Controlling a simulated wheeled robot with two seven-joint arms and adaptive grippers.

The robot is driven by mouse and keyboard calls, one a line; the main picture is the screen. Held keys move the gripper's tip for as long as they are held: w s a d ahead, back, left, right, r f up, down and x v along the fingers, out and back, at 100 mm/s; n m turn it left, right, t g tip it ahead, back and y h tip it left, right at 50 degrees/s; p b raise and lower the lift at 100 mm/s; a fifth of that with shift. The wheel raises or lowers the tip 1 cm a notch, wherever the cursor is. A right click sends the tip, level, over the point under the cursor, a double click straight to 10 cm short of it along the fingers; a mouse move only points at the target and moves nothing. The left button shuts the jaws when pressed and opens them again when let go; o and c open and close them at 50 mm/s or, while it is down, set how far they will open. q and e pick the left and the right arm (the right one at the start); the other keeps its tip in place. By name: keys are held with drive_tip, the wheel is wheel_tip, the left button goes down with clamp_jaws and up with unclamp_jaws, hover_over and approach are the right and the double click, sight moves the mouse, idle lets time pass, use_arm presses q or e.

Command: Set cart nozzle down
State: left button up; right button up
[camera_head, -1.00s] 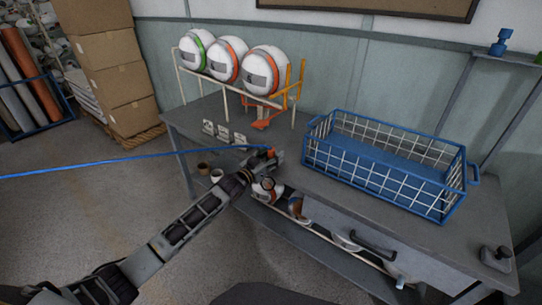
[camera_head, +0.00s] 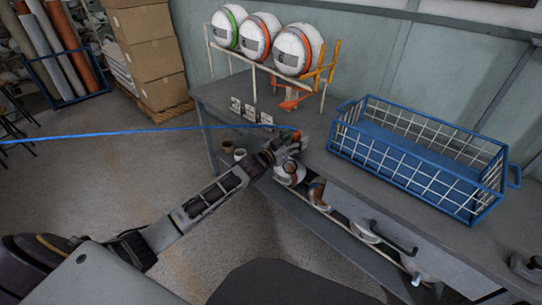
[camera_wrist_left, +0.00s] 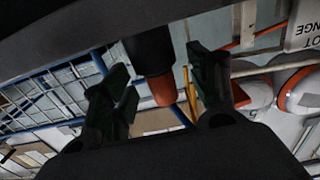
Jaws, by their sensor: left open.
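The cart nozzle shows in the left wrist view as a dark cylinder with an orange-red tip (camera_wrist_left: 162,88), in the gap between the spread fingers. In the head view a small orange part (camera_head: 297,135) shows at the end of the blue hose (camera_head: 130,132), by the table's front edge. My left gripper (camera_head: 293,145) is there too, and its fingers (camera_wrist_left: 160,92) are open in the wrist view. I cannot tell whether the nozzle touches a finger or the tabletop. My right gripper is out of view.
A grey table (camera_head: 232,92) carries a rack of white helmets (camera_head: 298,50) and a blue wire basket (camera_head: 420,155). Small labelled blocks (camera_head: 250,110) stand near the gripper. More helmets (camera_head: 290,172) sit on a shelf below. Stacked cardboard boxes (camera_head: 150,55) stand at the left.

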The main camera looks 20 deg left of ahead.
use_arm(q)
drive_tip(key=shift+s+a, duration=0.25)
drive_tip(key=shift+s, duration=0.4)
drive_tip(key=shift+s+a+f+p, duration=0.15)
drive_tip(key=shift+s+f+p, duration=0.05)
drive_tip(key=shift+s+p, duration=0.1)
drive_tip(key=shift+s+a+f+p, duration=0.15)
drive_tip(key=shift+s+a, duration=0.1)
drive_tip(key=shift+s, duration=0.2)
drive_tip(key=shift+s+a+f+p, duration=0.15)
drive_tip(key=shift+s+a, duration=0.1)
drive_tip(key=shift+s, duration=0.15)
drive_tip(key=shift+s+r, duration=0.1)
drive_tip(key=shift+s, duration=0.2)
drive_tip(key=p, duration=0.2)
approach(294, 140)
drive_tip(key=shift+s, duration=0.9)
drive_tip(key=shift+s+a, duration=0.3)
drive_tip(key=shift+a, duration=0.3)
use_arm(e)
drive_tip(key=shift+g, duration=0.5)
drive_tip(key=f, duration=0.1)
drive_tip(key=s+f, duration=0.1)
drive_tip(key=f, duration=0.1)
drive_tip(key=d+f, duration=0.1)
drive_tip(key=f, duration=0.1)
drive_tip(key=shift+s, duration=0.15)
